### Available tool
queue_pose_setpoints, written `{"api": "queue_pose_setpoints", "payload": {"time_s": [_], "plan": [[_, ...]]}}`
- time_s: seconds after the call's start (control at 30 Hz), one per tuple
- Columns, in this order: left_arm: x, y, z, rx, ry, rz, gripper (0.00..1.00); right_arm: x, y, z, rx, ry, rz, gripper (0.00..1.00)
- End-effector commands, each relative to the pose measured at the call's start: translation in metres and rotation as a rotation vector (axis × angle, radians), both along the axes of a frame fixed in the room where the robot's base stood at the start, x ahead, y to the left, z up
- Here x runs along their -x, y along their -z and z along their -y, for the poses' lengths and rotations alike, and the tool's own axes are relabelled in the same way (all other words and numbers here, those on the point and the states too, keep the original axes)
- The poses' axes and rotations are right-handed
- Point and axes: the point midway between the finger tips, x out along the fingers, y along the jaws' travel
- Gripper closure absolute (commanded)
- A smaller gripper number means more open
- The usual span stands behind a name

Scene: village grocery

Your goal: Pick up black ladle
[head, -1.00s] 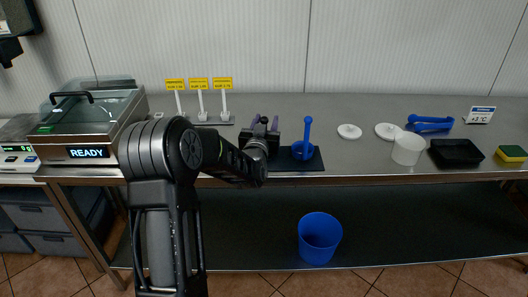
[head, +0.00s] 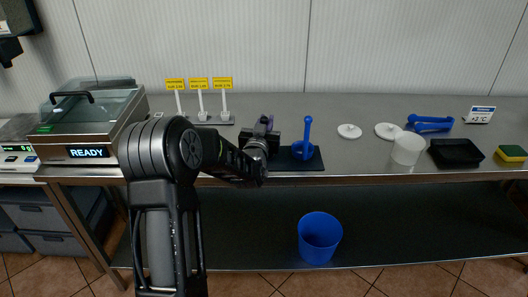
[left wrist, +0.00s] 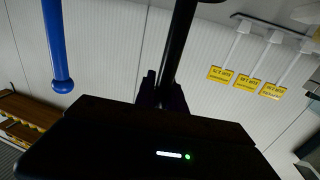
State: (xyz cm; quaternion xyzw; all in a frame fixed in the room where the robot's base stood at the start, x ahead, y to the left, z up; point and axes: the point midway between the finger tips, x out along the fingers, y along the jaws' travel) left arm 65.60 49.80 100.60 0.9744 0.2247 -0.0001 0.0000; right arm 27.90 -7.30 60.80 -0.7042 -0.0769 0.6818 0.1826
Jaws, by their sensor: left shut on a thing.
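In the left wrist view the black ladle shows as a dark handle (left wrist: 181,42) running up between the fingers of my left gripper (left wrist: 160,92). The gripper is shut on this handle. In the head view my left gripper (head: 266,124) is at the counter, just left of the blue ladle. The black ladle cannot be made out there against my dark gripper and arm. Its bowl is hidden. My right gripper is not in view.
A blue ladle (head: 307,132) stands upright on a black mat (head: 316,160), close right of my gripper. Price tags on stands (head: 200,98) are behind left. White discs (head: 349,131), a white tub (head: 407,148) and a black tray (head: 456,152) are right. A blue bin (head: 320,238) stands below.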

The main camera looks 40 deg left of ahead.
Motion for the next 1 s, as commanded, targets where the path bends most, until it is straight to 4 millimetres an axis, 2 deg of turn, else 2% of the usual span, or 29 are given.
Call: {"api": "queue_pose_setpoints", "payload": {"time_s": [0.23, 0.37, 0.8, 1.0], "plan": [[0.000, -0.002, 0.000, -0.001, 0.000, 0.002, 1.00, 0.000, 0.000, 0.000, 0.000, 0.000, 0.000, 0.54], [0.000, -0.012, 0.000, -0.002, 0.000, 0.004, 1.00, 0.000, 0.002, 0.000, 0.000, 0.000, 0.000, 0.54], [-0.001, -0.090, 0.000, -0.002, 0.000, 0.004, 1.00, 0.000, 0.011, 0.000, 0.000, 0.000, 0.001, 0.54], [0.000, -0.101, 0.000, 0.000, 0.000, 0.001, 1.00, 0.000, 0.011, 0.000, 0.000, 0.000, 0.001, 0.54]]}}
